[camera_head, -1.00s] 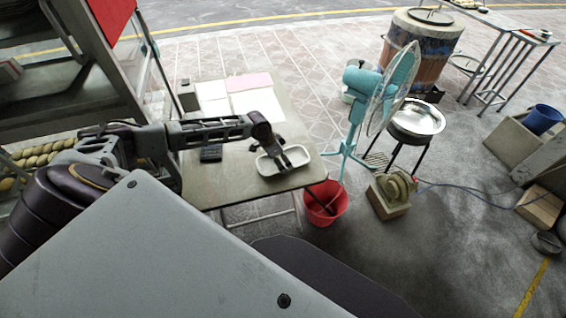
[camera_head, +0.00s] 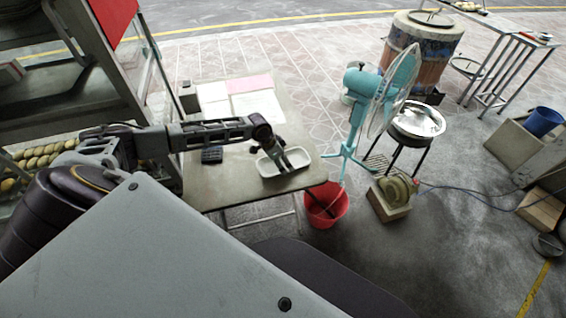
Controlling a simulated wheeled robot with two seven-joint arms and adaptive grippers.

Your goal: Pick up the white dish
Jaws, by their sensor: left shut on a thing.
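The white dish (camera_head: 298,157) is a shallow, oblong tray near the right front corner of the table (camera_head: 225,186). My left gripper (camera_head: 284,168) reaches over the table from the left and points down at the dish. Its fingers are at the dish and hide part of its middle. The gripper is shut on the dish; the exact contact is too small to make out. I cannot tell whether the dish touches the table. My right gripper is not in view.
A black calculator-like object (camera_head: 212,155) and papers (camera_head: 255,106) lie on the table. A red bucket (camera_head: 326,206) stands by its right corner. A teal fan (camera_head: 362,100) and a metal bowl (camera_head: 417,121) stand to the right. A shelf unit (camera_head: 75,100) is at the left.

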